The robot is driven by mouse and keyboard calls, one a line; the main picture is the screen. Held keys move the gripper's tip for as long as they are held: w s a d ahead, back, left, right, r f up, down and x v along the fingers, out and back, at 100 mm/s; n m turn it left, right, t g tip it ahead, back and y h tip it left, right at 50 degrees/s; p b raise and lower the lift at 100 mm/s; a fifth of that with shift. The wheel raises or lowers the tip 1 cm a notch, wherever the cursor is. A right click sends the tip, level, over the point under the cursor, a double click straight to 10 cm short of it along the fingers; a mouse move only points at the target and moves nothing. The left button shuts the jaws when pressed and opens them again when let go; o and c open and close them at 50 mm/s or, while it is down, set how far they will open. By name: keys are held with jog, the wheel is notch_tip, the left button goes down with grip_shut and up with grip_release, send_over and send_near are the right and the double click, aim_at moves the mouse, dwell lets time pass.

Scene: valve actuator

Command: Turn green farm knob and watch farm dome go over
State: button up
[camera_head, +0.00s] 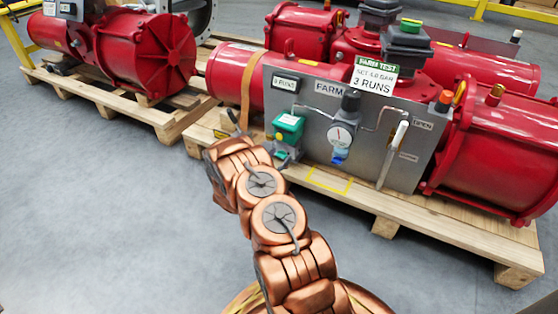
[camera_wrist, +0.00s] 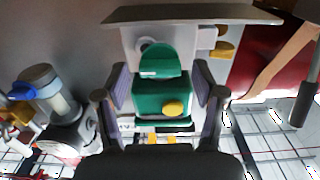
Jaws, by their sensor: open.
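A green block with a rounded part and a yellow button, seemingly the green farm knob (camera_head: 288,122), is mounted at the left of the grey FARM panel (camera_head: 310,135). In the wrist view this green part (camera_wrist: 150,92) is at the centre, on a pale body. My gripper (camera_wrist: 158,108) is open, with one finger on each side of the green part. I cannot tell whether the fingers touch it. In the head view, my arm hides most of the gripper. A green-topped indicator (camera_head: 411,24) on a dark box, possibly the farm dome, stands above the red actuator.
A pressure gauge (camera_head: 340,138) with a blue part below, and a white lever (camera_head: 394,150), are on the panel right of the green block. A brown strap (camera_head: 245,90) hangs at its left. A wooden pallet (camera_head: 470,238) carries the unit. Grey floor (camera_head: 90,200) is clear at left.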

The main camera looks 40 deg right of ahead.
jog(key=shift+d, duration=0.2)
jog(key=c, duration=1.1)
jog(key=shift+c, duration=0.2)
